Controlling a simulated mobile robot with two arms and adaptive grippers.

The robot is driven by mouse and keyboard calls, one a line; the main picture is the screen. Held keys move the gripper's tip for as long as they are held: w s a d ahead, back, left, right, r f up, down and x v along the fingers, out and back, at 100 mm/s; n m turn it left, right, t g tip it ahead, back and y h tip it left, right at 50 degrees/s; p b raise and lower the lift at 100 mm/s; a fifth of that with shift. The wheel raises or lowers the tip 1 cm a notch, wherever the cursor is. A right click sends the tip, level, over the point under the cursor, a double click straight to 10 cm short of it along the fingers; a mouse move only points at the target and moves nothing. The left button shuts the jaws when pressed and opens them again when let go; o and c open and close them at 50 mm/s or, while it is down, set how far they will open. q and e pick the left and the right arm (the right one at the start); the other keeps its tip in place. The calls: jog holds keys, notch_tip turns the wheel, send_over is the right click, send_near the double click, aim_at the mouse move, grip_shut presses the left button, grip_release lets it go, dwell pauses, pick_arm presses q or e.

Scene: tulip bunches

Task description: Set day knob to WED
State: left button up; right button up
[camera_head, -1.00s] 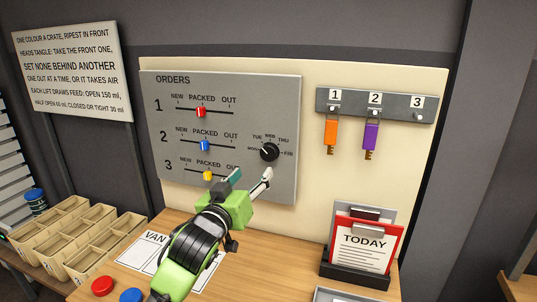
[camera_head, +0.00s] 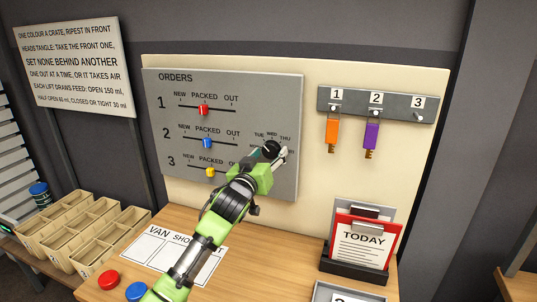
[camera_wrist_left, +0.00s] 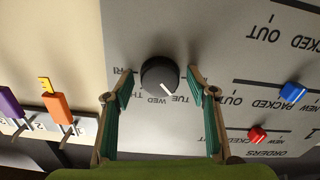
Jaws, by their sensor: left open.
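The black round day knob (camera_head: 272,148) sits on the grey ORDERS board (camera_head: 225,90), with day labels in an arc around it. In the left wrist view the knob (camera_wrist_left: 160,76) shows a white pointer aimed between WED and TUE, nearer TUE. My left gripper (camera_head: 268,156) is open at the knob. Its two green-padded fingers (camera_wrist_left: 160,82) stand on either side of the knob, with a small gap on each side. My right gripper is not in view.
Red (camera_head: 203,110), blue (camera_head: 207,143) and yellow (camera_head: 210,172) sliders are left of the knob, near PACKED. Orange (camera_head: 332,134) and purple (camera_head: 372,136) key tags hang on the right. A TODAY clipboard (camera_head: 362,245) stands on the wooden counter, with crates (camera_head: 85,235) at left.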

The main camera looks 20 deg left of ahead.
pick_arm(q)
jog(key=shift+c, duration=0.4)
jog(key=c, duration=1)
jog(key=m+p, duration=0.2)
jog(key=m, duration=0.2)
jog(key=shift+r, duration=0.15)
jog(key=shift+a+m+p, duration=0.1)
jog(key=shift+m+p, duration=0.95)
jog(key=shift+m, duration=1.25)
jog(key=o, duration=1.1)
